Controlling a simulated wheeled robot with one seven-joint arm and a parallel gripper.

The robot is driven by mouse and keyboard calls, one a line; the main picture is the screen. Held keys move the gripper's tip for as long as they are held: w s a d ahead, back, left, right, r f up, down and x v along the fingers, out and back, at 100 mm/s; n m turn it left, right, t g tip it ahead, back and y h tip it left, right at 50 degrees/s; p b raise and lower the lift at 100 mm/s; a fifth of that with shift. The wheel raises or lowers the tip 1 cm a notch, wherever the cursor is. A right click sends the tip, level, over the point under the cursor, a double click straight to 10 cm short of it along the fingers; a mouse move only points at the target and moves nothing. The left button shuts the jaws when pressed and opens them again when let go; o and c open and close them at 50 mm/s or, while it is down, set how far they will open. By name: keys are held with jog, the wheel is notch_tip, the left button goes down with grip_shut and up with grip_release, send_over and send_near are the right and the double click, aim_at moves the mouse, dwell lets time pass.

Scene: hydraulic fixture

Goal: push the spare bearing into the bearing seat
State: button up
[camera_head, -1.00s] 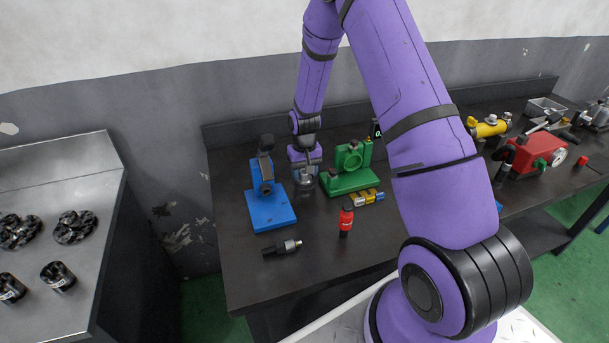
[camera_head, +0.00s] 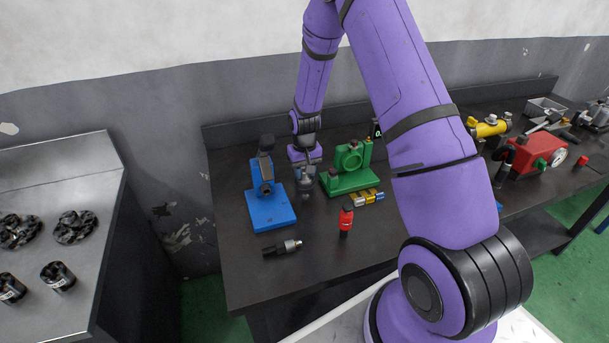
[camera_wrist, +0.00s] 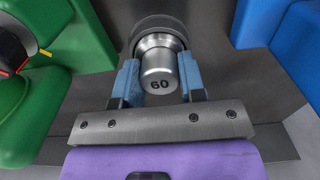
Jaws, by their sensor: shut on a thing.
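My gripper (camera_head: 306,183) is low over the bench between the blue and green fixtures. In the wrist view its blue fingers (camera_wrist: 161,82) are shut on a steel cylinder (camera_wrist: 158,70) marked 60. A wider dark ring (camera_wrist: 160,25) surrounds its far end; I cannot tell whether this ring is the spare bearing. The green fixture (camera_head: 350,181) has a round, ring-like opening in its upright; it also shows at left in the wrist view (camera_wrist: 80,45). I cannot tell for sure which part is the bearing seat.
The blue fixture (camera_head: 272,214) stands close to the left of my gripper. A red-and-black bottle-like part (camera_head: 346,218), a yellow part (camera_head: 367,198) and a dark cylindrical part (camera_head: 282,248) lie nearer the front. A red machine (camera_head: 538,152) stands farther right.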

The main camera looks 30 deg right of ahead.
jog(key=shift+r, duration=2.2)
